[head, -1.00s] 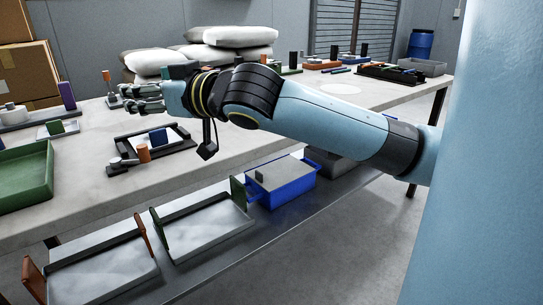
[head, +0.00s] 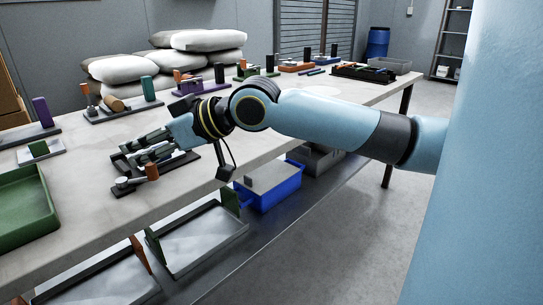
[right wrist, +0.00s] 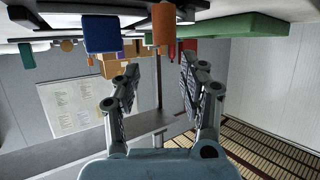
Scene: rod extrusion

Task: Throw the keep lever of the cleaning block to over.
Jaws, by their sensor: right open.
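My right gripper (head: 145,150) reaches over a dark tray (head: 187,156) near the table's front edge. It is open, with nothing between its fingers; its two fingers also show spread apart in the right wrist view (right wrist: 160,88). In front of the tray is a small dark base with an orange post (head: 152,172) and a grey round knob (head: 121,183). A blue block (right wrist: 101,33) and the orange post (right wrist: 163,22) hang in the inverted right wrist view, apart from the fingers. I cannot tell which part is the cleaning block's keep lever. My left gripper is not in view.
Behind are a fixture with an orange cylinder (head: 112,103) and a purple fixture (head: 200,87). A blue bin (head: 270,190) sits on the lower shelf.

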